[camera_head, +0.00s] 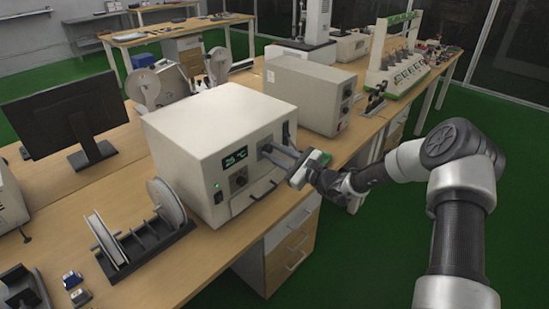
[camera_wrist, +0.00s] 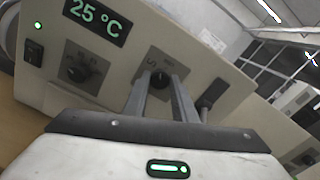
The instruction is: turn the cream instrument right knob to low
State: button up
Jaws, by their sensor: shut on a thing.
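The cream instrument (camera_head: 195,135) stands on the wooden bench with its front panel facing my arm. It has a lit display (camera_head: 235,158), which reads 25 °C in the wrist view (camera_wrist: 97,17). The left knob (camera_wrist: 76,73) is dark and sits below the display; it also shows in the head view (camera_head: 238,181). The right knob (camera_wrist: 160,78) is dark, with my gripper (camera_wrist: 160,84) shut on its sides. In the head view my gripper (camera_head: 269,151) reaches the panel from the right. The right knob's pointer and most of its scale are too hidden to read.
A handle (camera_head: 262,192) sticks out low on the panel, and a dark lever (camera_wrist: 212,93) is right of the right knob. A second cream box (camera_head: 305,92) stands behind. A spool rack (camera_head: 140,240) and a monitor (camera_head: 65,115) are at left. Green floor is clear at right.

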jog(key=n+b, duration=0.2)
jog(key=n, duration=0.1)
jog(key=n+b, duration=0.1)
jog(key=shift+f+b, duration=0.25)
jog(key=shift+b, duration=0.15)
jog(key=shift+r+n+b, duration=0.15)
jog(key=shift+n+b, duration=1)
jog(key=shift+n, duration=0.15)
jog(key=o, duration=1)
jog(key=shift+o, duration=0.2)
jog(key=shift+r, duration=0.1)
jog(key=v, duration=1.7)
jog(key=shift+s+p, duration=0.2)
jog(key=shift+p, duration=0.25)
jog(key=shift+d, duration=0.15)
